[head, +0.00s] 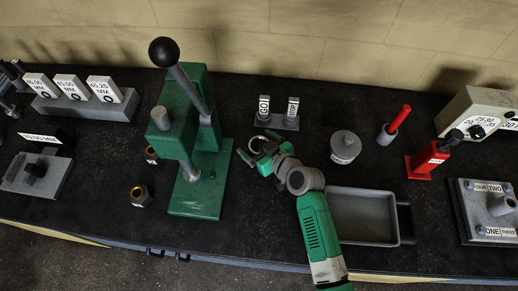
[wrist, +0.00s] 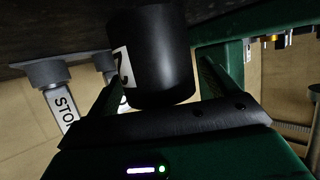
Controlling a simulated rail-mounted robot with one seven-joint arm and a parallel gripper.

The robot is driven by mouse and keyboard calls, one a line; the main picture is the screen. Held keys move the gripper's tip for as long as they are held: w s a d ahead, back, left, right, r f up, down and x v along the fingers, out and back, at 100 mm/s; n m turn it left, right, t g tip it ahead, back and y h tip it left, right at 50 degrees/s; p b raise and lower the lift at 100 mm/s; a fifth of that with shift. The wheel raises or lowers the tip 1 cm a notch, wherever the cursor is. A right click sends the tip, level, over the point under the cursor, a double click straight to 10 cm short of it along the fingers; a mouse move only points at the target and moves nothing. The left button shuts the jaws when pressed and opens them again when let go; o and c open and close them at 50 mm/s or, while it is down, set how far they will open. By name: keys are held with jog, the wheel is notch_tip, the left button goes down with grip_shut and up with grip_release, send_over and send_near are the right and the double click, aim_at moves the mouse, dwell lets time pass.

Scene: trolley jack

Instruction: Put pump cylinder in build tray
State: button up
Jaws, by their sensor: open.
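The pump cylinder appears to be the black cylinder (wrist: 155,50) with a white label in the wrist view. It sits between the two fingers of my gripper (wrist: 161,70), which is open. A gap shows on the right side; whether the left finger touches it is unclear. In the head view my gripper (head: 257,146) is around a pale round rim (head: 258,141), probably the cylinder's top, with the rest hidden. The build tray appears to be the shallow grey tray (head: 362,240), empty, right of my forearm.
A green press (head: 205,180) with a tall lever stands close left of my gripper. GO and STOP tags (head: 278,122) stand just behind it. A grey lidded pot (head: 345,147), a red-handled tool (head: 394,127) and a red block (head: 425,163) stand behind the tray.

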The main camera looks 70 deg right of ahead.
aim_at(256, 151)
jog(key=shift+w+d+f, duration=0.2)
jog(key=shift+w+f, duration=0.1)
jog(key=shift+w, duration=0.15)
jog(key=shift+c, duration=0.5)
jog(key=shift+r, duration=0.1)
jog(key=c, duration=1.7)
jog(key=shift+r, duration=0.8)
jog(key=shift+c, duration=0.2)
notch_tip(256, 151, up, 2)
jog(key=s+a+r, duration=0.1)
jog(key=s+a, duration=0.9)
jog(key=a, duration=0.2)
jog(key=shift+s+r, duration=0.25)
jog(key=shift+s, duration=0.1)
